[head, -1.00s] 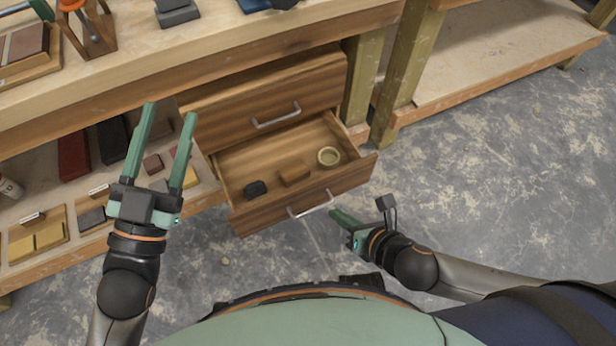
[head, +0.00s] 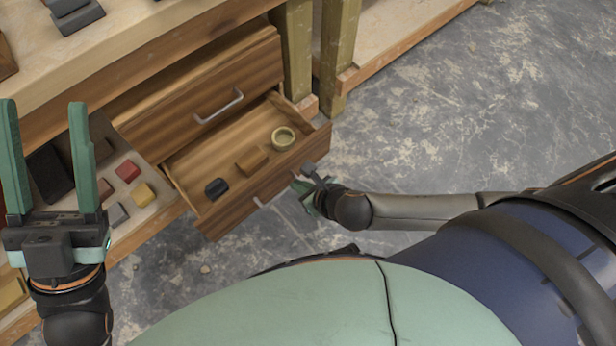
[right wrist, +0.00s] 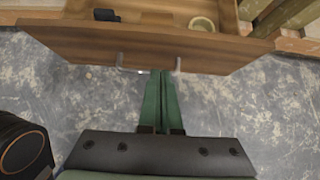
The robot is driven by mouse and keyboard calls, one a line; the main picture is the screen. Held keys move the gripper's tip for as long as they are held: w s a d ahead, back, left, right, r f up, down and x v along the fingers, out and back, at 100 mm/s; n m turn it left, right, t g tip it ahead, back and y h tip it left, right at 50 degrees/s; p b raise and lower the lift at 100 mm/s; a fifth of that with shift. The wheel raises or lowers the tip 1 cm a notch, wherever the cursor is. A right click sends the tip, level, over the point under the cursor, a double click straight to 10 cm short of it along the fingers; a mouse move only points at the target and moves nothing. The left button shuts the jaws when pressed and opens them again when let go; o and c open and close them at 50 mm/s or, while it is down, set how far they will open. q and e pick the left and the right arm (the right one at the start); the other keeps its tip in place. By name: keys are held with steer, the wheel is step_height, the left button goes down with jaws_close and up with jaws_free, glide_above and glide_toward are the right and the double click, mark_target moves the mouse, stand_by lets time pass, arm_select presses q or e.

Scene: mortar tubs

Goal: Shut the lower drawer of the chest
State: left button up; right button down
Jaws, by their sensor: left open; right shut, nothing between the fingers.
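The lower drawer (head: 232,205) of the wooden chest stands pulled out. It holds a dark block (head: 216,187), a brown block (head: 252,159) and a round yellowish dish (head: 283,138). Its metal handle (head: 259,201) is partly hidden by my right gripper (head: 302,188). In the right wrist view my right gripper (right wrist: 161,74) is shut and empty, its tips at the drawer front (right wrist: 215,53), between the ends of the handle (right wrist: 121,63). I cannot tell whether they touch. My left gripper (head: 42,108) is open and empty, left of the chest.
The upper drawer (head: 190,110) with its own handle (head: 218,106) is above the lower one. A workbench top (head: 130,50) runs above. A shelf with several coloured blocks (head: 127,171) is left of the drawer. Bare concrete floor (head: 450,120) lies to the right.

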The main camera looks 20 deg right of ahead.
mark_target(276, 168)
steer(key=w, duration=0.1)
steer(key=w+a+f+b, duration=0.1)
steer(key=w, duration=0.1)
steer(key=w+f+b, duration=0.1)
steer(key=w, duration=0.1)
steer(key=shift+w+a, duration=0.1)
steer(key=shift+a, duration=0.3)
arm_select(q)
step_height(276, 168, down, 3)
steer(key=shift+w+d+r+n, duration=0.1)
steer(key=shift+n, duration=0.2)
arm_select(e)
steer(key=shift+w, duration=0.2)
steer(key=shift+r, duration=0.1)
steer(key=shift+w+a, duration=0.15)
steer(key=shift+w, duration=0.2)
arm_select(q)
steer(key=shift+r, duration=0.15)
arm_select(e)
steer(key=w+a, duration=0.2)
steer(key=w, duration=0.5)
steer(key=w+a, duration=0.3)
steer(key=w, duration=0.5)
steer(key=shift+w, duration=0.2)
arm_select(q)
steer(key=shift+p, duration=0.3)
